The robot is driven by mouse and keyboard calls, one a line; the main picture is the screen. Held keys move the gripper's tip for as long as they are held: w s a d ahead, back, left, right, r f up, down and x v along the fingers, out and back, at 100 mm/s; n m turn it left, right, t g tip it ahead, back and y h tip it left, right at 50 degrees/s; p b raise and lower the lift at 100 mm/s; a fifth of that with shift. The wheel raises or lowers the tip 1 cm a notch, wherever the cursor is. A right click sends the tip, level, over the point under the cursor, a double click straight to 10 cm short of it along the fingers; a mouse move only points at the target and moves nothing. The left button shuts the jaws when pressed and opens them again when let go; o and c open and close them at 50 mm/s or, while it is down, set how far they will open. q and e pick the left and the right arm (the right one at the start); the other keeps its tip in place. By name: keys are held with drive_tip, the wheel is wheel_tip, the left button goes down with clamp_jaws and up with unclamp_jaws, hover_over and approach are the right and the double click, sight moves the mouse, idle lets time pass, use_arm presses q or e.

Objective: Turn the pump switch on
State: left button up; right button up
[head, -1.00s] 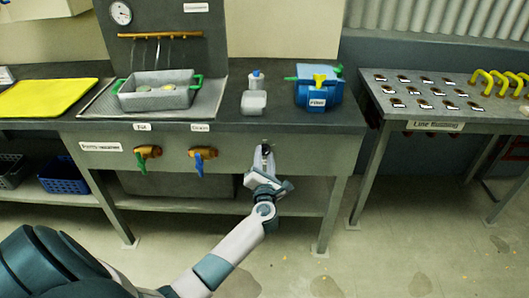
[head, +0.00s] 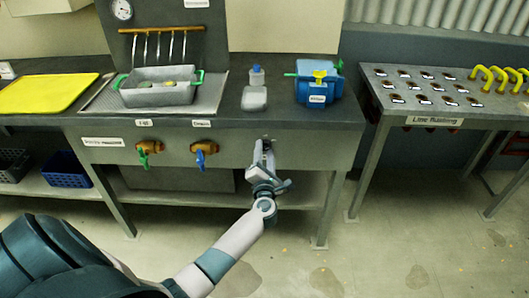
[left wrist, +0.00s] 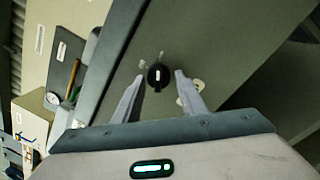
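The pump switch (left wrist: 158,76) is a round black knob with a white mark, set on the grey front panel of the bench. It shows in the left wrist view, between the two fingers of my left gripper (left wrist: 161,80). The fingers are apart, with gaps visible between them and the knob. In the head view my left gripper (head: 264,147) is at the bench's front panel, right of the blue-handled valve, and largely hides the switch there. My right gripper is in neither view.
A green-handled valve (head: 148,149) and a blue-handled valve (head: 203,151) stick out left of the gripper. On the bench (head: 225,120) stand a grey basin (head: 158,95) and a blue container (head: 318,88). A second table (head: 440,112) is at the right, beyond a floor gap.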

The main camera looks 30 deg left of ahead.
use_arm(q)
drive_tip(key=shift+o, duration=0.7)
drive_tip(key=b+v, duration=0.1)
drive_tip(key=v, duration=1.6)
drive_tip(key=shift+s, duration=0.25)
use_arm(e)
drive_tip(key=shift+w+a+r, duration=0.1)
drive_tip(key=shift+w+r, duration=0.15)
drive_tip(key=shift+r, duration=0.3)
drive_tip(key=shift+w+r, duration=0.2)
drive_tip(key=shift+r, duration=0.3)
use_arm(q)
drive_tip(key=shift+d+r, duration=0.1)
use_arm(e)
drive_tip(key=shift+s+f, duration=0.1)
